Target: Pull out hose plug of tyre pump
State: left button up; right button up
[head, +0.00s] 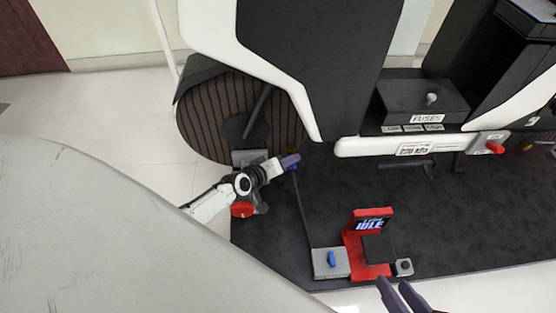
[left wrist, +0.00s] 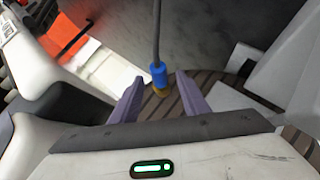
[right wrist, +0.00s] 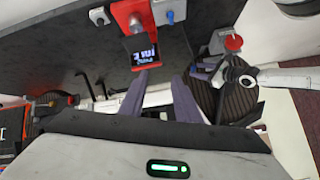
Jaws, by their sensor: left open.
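The blue hose plug (left wrist: 159,77) is on the end of a dark hose (left wrist: 156,30). It meets a yellow fitting (left wrist: 163,91) in front of the brown ribbed wheel (head: 203,118). My left gripper (left wrist: 160,97) is open, with a purple finger on each side of the plug and visible gaps between. In the head view the left fingers (head: 289,162) partly cover the plug. The red tyre pump (head: 354,248) stands on the dark floor, its display (head: 370,224) reading "IDLE". My right gripper (head: 400,294) is open and empty near the bottom edge, in front of the pump.
A grey box with a blue handle (head: 331,261) stands left of the pump. A red knob (head: 242,209) is below my left wrist. The black fuse box (head: 423,98) and white chassis panels lie behind. Dark mat (head: 450,215) to the right is clear.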

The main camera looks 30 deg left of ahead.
pick_arm(q)
jog(key=shift+w+d+f, duration=0.1)
jog(key=shift+w+f, duration=0.2)
jog(key=shift+w, duration=0.3)
pick_arm(e)
jog(key=shift+w+a+r, duration=0.1)
jog(key=shift+a+r, duration=0.2)
jog(key=shift+r, duration=0.1)
